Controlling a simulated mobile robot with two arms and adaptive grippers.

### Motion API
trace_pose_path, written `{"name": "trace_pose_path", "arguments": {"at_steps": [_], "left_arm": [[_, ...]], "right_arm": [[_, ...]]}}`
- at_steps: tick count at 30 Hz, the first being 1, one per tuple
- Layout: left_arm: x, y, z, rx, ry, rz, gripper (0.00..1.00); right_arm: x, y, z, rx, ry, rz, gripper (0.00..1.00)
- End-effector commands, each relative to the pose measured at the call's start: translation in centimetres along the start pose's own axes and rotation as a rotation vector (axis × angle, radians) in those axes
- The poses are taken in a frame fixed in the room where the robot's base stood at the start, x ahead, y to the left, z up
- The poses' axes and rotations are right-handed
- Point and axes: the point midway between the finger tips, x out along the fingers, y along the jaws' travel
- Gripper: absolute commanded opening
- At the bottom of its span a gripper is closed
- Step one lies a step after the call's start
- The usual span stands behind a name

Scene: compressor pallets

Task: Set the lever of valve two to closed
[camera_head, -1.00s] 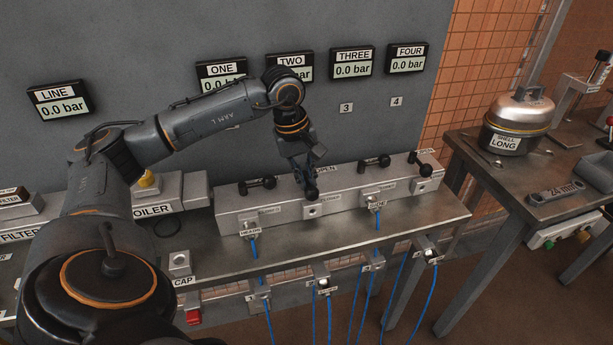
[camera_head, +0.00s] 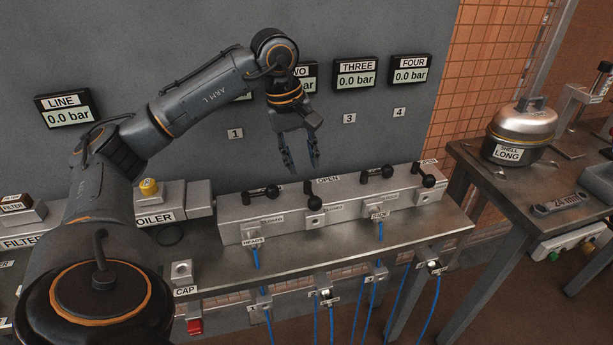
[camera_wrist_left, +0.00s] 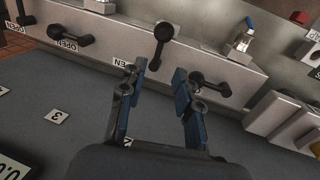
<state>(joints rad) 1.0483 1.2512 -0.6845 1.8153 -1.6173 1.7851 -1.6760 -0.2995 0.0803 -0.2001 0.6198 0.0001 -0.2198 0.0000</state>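The lever of valve two (camera_head: 311,191) is a dark lever with a ball knob on the grey valve block (camera_head: 350,205). It points toward the block's front edge, across the block's length, with an OPEN label (camera_head: 328,180) to its right. In the left wrist view the lever of valve two (camera_wrist_left: 160,41) stands just beyond the fingertips, its knob away from the wall. My left gripper (camera_head: 302,168) is open and empty above and behind this lever, apart from it. It shows also in the left wrist view (camera_wrist_left: 157,70), fingers spread. My right gripper is not in view.
The lever of valve one (camera_head: 260,192) lies along the block; in the left wrist view this lever (camera_wrist_left: 210,86) is close beside a finger. The levers of valves three (camera_head: 377,173) and four (camera_head: 427,176) stand right. Gauges (camera_head: 357,75) hang on the wall behind.

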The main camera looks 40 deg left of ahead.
Motion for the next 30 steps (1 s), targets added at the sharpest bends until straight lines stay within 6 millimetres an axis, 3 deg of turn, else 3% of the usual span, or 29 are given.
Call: {"name": "trace_pose_path", "arguments": {"at_steps": [3,9,26,30], "left_arm": [[-2.0,0.1,0.0,0.0,0.001,0.003,0.33],[-3.6,0.0,0.0,0.0,-0.001,0.0,0.33],[-3.7,0.0,0.0,0.0,-0.001,-0.001,0.33],[-2.8,1.2,1.0,0.003,-0.032,0.032,0.33]], "right_arm": [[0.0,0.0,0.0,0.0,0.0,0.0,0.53],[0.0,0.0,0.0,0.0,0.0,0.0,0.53],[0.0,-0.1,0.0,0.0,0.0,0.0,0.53],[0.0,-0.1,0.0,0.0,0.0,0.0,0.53]]}}
